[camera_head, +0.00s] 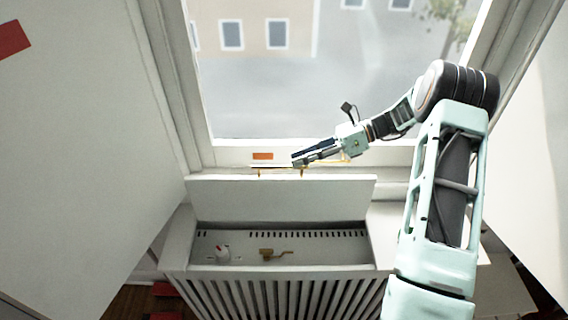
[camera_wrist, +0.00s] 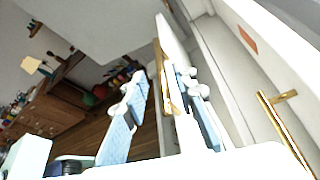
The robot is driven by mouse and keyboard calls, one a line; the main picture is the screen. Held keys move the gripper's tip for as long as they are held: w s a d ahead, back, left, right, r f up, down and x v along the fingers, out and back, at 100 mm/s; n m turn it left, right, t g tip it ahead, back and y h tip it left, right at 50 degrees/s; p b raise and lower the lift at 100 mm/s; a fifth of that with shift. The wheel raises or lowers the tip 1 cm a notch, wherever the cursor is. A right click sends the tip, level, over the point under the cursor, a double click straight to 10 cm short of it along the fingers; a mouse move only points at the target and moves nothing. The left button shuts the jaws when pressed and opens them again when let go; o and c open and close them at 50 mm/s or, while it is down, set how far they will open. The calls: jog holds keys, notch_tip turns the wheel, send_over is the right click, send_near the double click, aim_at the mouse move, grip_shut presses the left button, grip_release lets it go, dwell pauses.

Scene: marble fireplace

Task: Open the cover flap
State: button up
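The cover flap (camera_head: 285,198) is a pale, wide panel on top of the slatted radiator cover (camera_head: 280,295). It stands raised, close to upright, at the back of the opening, below the window. The compartment in front of it is uncovered. My gripper (camera_head: 298,161) is at the flap's top edge, right of its middle. In the wrist view my gripper (camera_wrist: 162,85) has its two fingers apart, with the flap's thin edge (camera_wrist: 168,40) and a gold-coloured strip (camera_wrist: 163,78) showing between them. Whether either finger touches the flap cannot be told.
Inside the compartment are a white knob (camera_head: 222,253) and a brass valve (camera_head: 272,253). A gold bar (camera_wrist: 284,128) is mounted by the window frame. An orange label (camera_head: 263,156) is on the frame. White panels flank both sides.

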jog(key=v, duration=0.4)
jog(key=shift+d, duration=0.15)
